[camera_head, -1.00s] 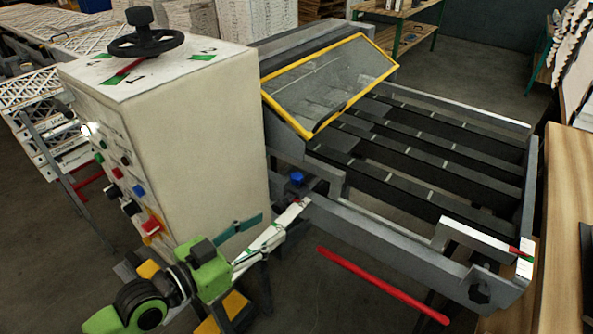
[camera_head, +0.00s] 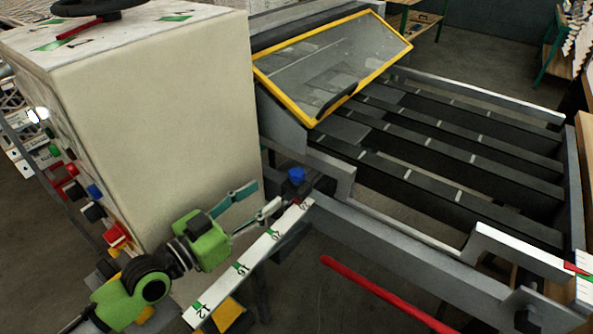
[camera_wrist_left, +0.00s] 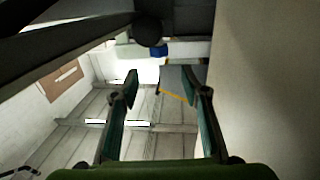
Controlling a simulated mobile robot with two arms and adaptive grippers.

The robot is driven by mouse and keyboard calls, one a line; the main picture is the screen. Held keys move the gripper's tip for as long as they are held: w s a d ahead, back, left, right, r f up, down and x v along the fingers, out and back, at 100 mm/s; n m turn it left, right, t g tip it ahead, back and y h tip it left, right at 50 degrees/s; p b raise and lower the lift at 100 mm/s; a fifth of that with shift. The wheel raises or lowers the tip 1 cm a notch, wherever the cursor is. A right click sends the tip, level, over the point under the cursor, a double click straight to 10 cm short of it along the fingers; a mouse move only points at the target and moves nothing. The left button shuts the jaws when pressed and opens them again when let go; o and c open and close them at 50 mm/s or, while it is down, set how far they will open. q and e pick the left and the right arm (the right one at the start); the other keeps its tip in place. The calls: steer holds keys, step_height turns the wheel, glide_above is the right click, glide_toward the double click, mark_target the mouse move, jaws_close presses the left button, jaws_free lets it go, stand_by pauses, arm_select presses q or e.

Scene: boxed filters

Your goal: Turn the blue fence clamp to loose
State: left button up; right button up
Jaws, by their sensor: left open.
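The blue fence clamp (camera_head: 296,175) is a small blue knob on a dark fitting at the left end of the machine's grey front rail. In the left wrist view the blue clamp (camera_wrist_left: 160,50) shows beyond and above the fingertips, beside a dark round part. My left gripper (camera_head: 267,195) is open and empty. Its two fingers point at the clamp from the left and stop short of it. The left wrist view shows the gap between the fingers (camera_wrist_left: 163,78) empty. My right gripper is not in view.
A white scale bar (camera_head: 250,265) with green marks runs below the left gripper. A tall cream cabinet (camera_head: 190,110) with buttons stands close behind the arm. A red bar (camera_head: 385,295) lies in front of the rail.

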mark_target(291, 176)
arm_select(q)
steer(key=p+x, duration=0.1)
steer(key=x, duration=0.9)
steer(key=shift+w+d+r+p, duration=0.1)
steer(key=shift+d+r+p, duration=0.05)
steer(key=shift+p, duration=0.2)
steer(key=shift+x, duration=0.75)
steer(key=shift+c, duration=0.4)
steer(key=c, duration=1.1)
steer(key=shift+o, duration=0.2)
steer(key=n+t+y+p, duration=0.1)
steer(key=p, duration=0.4)
steer(key=shift+r, duration=0.35)
steer(key=shift+f+n+t+y+p, duration=0.2)
steer(key=shift+n+t+y+p, duration=0.15)
steer(key=shift+p, duration=0.3)
steer(key=shift+f, duration=0.15)
